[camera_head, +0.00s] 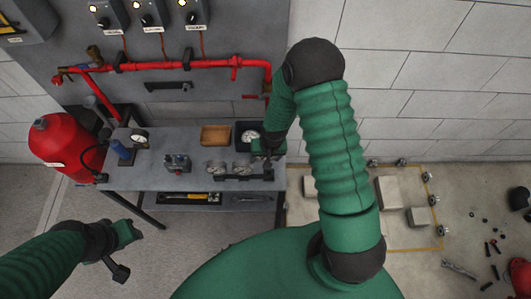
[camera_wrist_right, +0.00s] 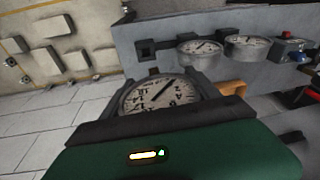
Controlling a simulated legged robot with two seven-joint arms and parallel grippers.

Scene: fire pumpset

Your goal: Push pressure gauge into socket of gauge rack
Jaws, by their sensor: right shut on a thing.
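My right gripper (camera_head: 260,147) is over the right back part of the bench, and its jaws are shut on a pressure gauge (camera_wrist_right: 160,93) with a round white dial. That gauge also seems to show in the head view (camera_head: 250,135), over a dark tray (camera_head: 240,127); I cannot tell whether it is clear of the tray. The gauge rack (camera_head: 233,178) stands nearer the front edge with two gauges (camera_head: 216,168) (camera_head: 241,168) in it. A square empty socket (camera_wrist_right: 146,48) shows beside them in the wrist view. My left gripper (camera_head: 128,254) is open and empty, off the bench's left front.
An orange-brown tray (camera_head: 215,135) sits left of the dark tray. A small switch box (camera_head: 177,163), a blue item (camera_head: 122,151) and another gauge (camera_head: 140,138) are on the bench's left. A red extinguisher (camera_head: 60,145) stands left; red pipes (camera_head: 180,66) run behind.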

